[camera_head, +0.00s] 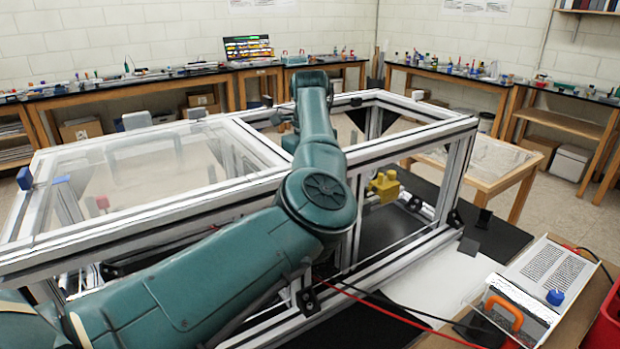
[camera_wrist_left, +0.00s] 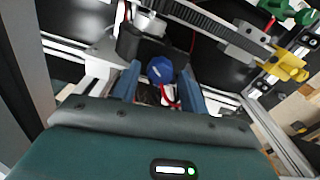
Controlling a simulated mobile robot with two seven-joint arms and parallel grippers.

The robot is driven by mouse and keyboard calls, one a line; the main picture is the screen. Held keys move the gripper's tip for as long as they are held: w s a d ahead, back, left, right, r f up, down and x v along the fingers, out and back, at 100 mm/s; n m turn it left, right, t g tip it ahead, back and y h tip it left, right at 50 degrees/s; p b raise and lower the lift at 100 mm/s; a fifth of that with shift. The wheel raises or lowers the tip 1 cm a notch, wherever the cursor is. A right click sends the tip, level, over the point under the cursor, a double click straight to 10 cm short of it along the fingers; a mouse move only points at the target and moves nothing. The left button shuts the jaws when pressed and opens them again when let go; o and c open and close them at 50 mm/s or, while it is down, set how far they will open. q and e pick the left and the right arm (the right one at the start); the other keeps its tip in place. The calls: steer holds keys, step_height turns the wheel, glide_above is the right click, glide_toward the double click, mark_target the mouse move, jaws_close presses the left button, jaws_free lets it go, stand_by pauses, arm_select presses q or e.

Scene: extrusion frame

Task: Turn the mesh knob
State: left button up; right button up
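A round dark-blue knob (camera_wrist_left: 160,69) shows in the left wrist view, next to a black housing and a grey cylindrical part. My left gripper (camera_wrist_left: 159,78) has its two blue fingers apart, one on each side of the knob in the picture. A narrow gap shows at each side, so the fingers look open; the depth between fingertips and knob is hard to tell. No label shows that this is the mesh knob. In the head view my left arm reaches over the frame, and its gripper and this knob are hidden behind it. My right gripper is not in view.
The aluminium extrusion frame (camera_head: 400,146) has clear panels and bars around my arm. A yellow part (camera_head: 385,187) sits inside it at right; it also shows in the wrist view (camera_wrist_left: 288,65), near a green knob (camera_wrist_left: 303,17). A toothed black rail (camera_wrist_left: 195,22) runs beyond the fingers.

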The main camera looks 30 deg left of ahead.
arm_select(q)
steer(key=c, duration=0.8)
steer(key=shift+m, duration=0.5)
steer(key=m, duration=0.5)
steer(key=shift+m, duration=0.3)
steer(key=m, duration=0.5)
steer(key=shift+m, duration=0.7)
steer(key=o, duration=1)
